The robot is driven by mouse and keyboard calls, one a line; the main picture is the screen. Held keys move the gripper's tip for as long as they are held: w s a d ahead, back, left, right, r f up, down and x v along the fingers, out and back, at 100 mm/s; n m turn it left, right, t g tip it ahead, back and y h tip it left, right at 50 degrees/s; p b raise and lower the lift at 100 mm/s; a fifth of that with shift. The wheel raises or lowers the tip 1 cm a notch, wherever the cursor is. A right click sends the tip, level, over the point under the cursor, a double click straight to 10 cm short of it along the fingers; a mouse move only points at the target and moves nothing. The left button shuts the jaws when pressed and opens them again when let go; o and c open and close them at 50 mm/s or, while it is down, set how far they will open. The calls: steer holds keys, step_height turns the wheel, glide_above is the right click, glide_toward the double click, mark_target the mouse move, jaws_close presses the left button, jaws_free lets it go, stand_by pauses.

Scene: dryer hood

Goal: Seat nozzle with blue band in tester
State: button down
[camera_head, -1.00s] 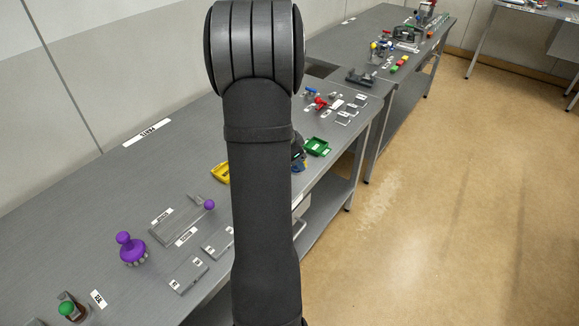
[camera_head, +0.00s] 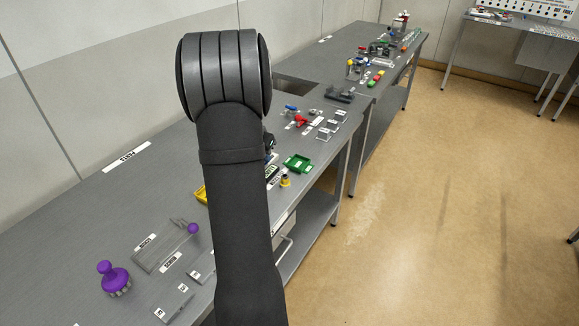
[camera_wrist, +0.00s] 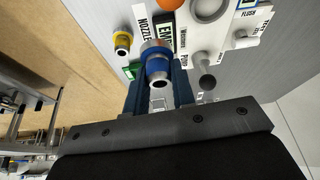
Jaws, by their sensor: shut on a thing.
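In the wrist view the nozzle with the blue band (camera_wrist: 157,60) is between the two dark blue fingers of my gripper (camera_wrist: 158,84), which is shut on it. Its open round end faces the camera. A pale unit (camera_wrist: 192,63) with printed labels, perhaps the tester, lies just right of and beyond the nozzle. It carries an orange round part (camera_wrist: 171,4) and a grey ring (camera_wrist: 208,8). I cannot tell whether the held nozzle touches anything beneath it. In the head view my arm hides the gripper and the held nozzle.
A yellow-banded nozzle (camera_wrist: 122,41) stands left of the held one; it also shows in the head view (camera_head: 285,181) near a green tray (camera_head: 298,163). A dark knob (camera_wrist: 207,82) is close on the right. A purple-handled thing (camera_head: 115,278) stands at the near left.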

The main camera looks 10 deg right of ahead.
steer(key=w+a+n, duration=0.1)
steer(key=a, duration=0.1)
steer(key=w+a, duration=0.2)
steer(key=w+a+f+n+y, duration=0.1)
steer(key=w+a, duration=0.1)
steer(key=shift+w+f+n+t, duration=0.1)
steer(key=shift+w+n+t, duration=0.1)
steer(key=shift+n+t, duration=0.1)
steer(key=shift+f, duration=1.75)
steer(key=shift+f, duration=1.05)
stand_by(0.9)
steer(key=c, duration=0.7)
jaws_free()
steer(key=shift+o, duration=0.2)
step_height(320, 180, up, 6)
stand_by(0.6)
steer(key=shift+f, duration=0.1)
